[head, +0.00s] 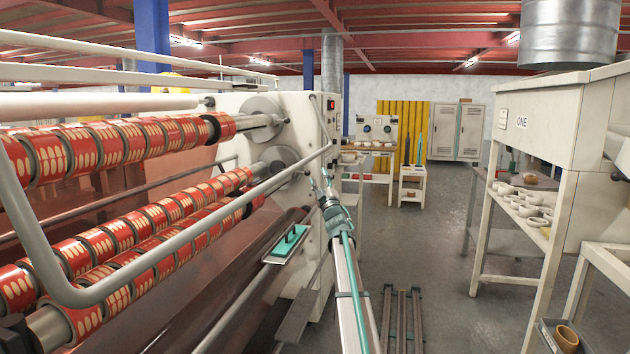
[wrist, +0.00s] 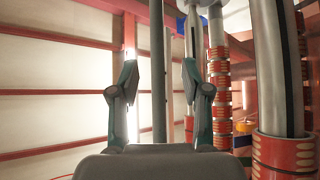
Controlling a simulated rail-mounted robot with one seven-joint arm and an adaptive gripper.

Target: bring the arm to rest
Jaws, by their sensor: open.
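My arm (head: 347,270) reaches forward from the bottom of the head view, just right of the rewinding machine (head: 325,135). My gripper (head: 326,185) is at its far end, small in the head view, close to the machine's grey guard bar. In the wrist view my gripper (wrist: 158,68) is open, with its two fingers apart and nothing held between them. A grey bar shows behind the gap; I cannot tell how far away it is.
Rows of red tape rolls (head: 120,143) sit on the machine's shafts at left. The curved guard bar (head: 200,245) runs beside my arm. A teal-handled tool (head: 288,243) lies on a small ledge. A white workbench (head: 570,170) stands at right. The floor (head: 440,235) between is mostly clear.

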